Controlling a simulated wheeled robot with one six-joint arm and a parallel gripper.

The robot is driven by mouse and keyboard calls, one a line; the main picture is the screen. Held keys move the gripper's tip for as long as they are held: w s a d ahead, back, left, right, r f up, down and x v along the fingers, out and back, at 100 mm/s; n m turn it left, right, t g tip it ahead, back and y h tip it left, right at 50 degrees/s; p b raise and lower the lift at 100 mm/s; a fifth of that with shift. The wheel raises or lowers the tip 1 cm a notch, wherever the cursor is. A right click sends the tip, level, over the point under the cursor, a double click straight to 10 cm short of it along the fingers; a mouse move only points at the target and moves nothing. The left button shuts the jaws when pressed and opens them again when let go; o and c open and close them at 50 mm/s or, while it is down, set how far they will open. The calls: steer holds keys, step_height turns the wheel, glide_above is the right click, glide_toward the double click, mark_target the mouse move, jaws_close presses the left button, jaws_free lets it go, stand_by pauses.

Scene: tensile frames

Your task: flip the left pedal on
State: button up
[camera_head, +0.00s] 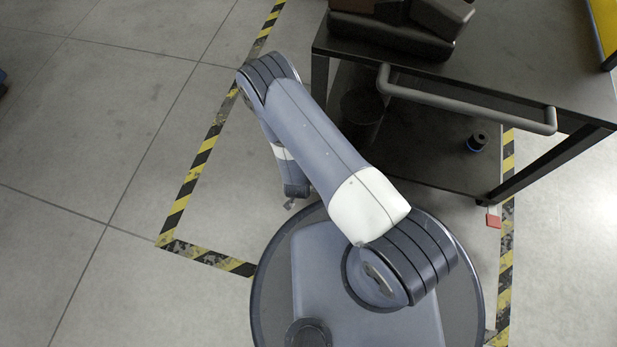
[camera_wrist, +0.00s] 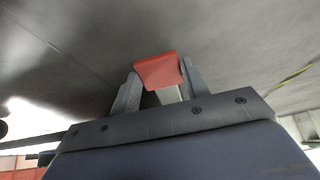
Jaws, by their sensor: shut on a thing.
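My gripper (camera_head: 291,204) is low near the floor at the cart's left side in the head view. In the wrist view my gripper (camera_wrist: 160,78) has its two grey fingers on either side of a red pedal (camera_wrist: 158,70) and is shut on it. A pale metal part shows just below the red pedal. In the head view this pedal cannot be made out beside the gripper. Another red pedal (camera_head: 493,219) shows at the cart's lower right, apart from my gripper.
The dark cart (camera_head: 520,70) has a push handle (camera_head: 465,100), with dark boxes on top and a small round item (camera_head: 477,142) on its lower shelf. Yellow-black floor tape (camera_head: 195,175) runs around the cart. The floor at left is clear.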

steer(key=shift+a, duration=0.15)
steer(key=o, duration=1.4)
